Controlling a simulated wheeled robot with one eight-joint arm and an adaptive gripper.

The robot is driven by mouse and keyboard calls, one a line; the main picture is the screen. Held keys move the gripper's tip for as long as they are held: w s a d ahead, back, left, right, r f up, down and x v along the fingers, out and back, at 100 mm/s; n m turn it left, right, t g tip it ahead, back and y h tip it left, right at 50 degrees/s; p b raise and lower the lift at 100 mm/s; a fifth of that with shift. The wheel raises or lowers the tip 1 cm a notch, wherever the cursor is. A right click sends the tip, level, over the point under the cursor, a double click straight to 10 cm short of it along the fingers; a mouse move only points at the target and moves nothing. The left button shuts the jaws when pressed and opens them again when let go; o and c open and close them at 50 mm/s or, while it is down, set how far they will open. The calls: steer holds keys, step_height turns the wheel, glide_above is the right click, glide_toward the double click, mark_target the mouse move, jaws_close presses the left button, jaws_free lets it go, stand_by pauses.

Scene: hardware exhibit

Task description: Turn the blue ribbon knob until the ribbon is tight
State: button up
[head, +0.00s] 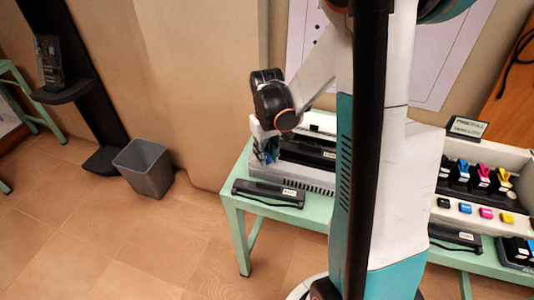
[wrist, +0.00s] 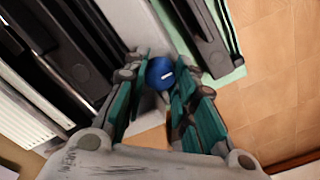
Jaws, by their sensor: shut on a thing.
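The blue ribbon knob (wrist: 159,73) shows in the wrist view as a round blue disc with a short white mark. It sits on the side of the grey printer (wrist: 146,30). My gripper (wrist: 163,82) has its teal and grey fingers on either side of the knob, shut on it. In the head view the printer (head: 318,178) stands on a green table, and my gripper (head: 264,150) is at its left end. The knob is hidden there behind the gripper and wrist. The ribbon cannot be made out.
A dark bar with a label (head: 268,193) lies along the front of the green table (head: 239,210). A second machine with coloured cartridges (head: 480,190) stands at the right. A grey bin (head: 146,168) is on the floor at left. The floor before the table is clear.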

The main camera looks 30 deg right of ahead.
mark_target(267, 156)
steer(key=shift+m, duration=0.5)
steer(key=o, duration=0.8)
steer(key=shift+r, duration=0.1)
step_height(267, 156, up, 12)
stand_by(0.7)
